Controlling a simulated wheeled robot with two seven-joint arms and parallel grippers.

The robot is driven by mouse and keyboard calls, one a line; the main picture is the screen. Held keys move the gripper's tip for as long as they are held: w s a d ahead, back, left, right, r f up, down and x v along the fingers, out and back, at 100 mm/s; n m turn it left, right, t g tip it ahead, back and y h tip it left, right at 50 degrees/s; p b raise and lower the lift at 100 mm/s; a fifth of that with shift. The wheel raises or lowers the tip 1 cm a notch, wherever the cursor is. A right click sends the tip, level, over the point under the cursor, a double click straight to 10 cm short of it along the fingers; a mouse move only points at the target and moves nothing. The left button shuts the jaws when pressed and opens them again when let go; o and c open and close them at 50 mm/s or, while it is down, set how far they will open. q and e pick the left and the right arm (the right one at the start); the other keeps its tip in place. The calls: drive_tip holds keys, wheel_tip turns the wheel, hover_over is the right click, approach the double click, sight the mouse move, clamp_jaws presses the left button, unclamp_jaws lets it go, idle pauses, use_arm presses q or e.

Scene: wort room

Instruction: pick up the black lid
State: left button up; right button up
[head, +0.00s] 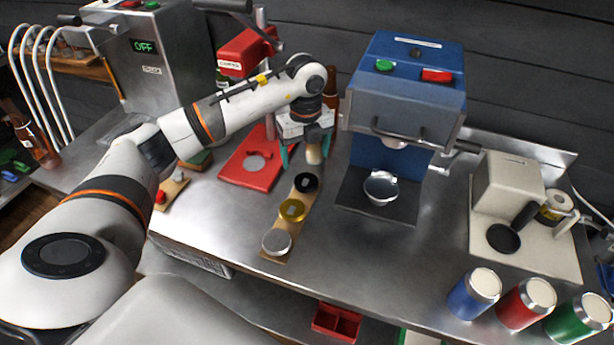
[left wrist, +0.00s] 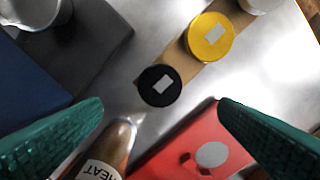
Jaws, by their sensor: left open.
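The black lid (head: 305,182) lies at the far end of a wooden strip (head: 271,256) on the steel bench, with a pale square label on top. In the left wrist view the black lid (left wrist: 160,86) shows whole, ahead of the fingertips. My left gripper (head: 305,152) is open and empty, pointing down a little behind the lid in the head view. Its green fingers (left wrist: 162,108) are wide apart in the left wrist view and do not touch the lid. My right gripper is not in view.
A gold lid (head: 292,210) and a silver lid (head: 277,242) share the strip. A bottle (left wrist: 105,150) marked "HEAT" stands between the fingers in the wrist view. A red base plate (head: 250,160) is left, a blue machine (head: 400,100) right.

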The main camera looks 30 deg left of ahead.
sight(305, 179)
use_arm(q)
drive_tip(key=shift+f, duration=0.9)
drive_tip(key=shift+w+f+p, duration=0.15)
drive_tip(key=shift+f+p, duration=0.15)
drive_tip(key=shift+f, duration=0.05)
wheel_tip(305, 179, down, 4)
drive_tip(key=shift+a+f+p, duration=0.15)
drive_tip(key=shift+p, duration=0.8)
drive_tip(key=shift+f, duration=0.3)
drive_tip(key=c, duration=1.1)
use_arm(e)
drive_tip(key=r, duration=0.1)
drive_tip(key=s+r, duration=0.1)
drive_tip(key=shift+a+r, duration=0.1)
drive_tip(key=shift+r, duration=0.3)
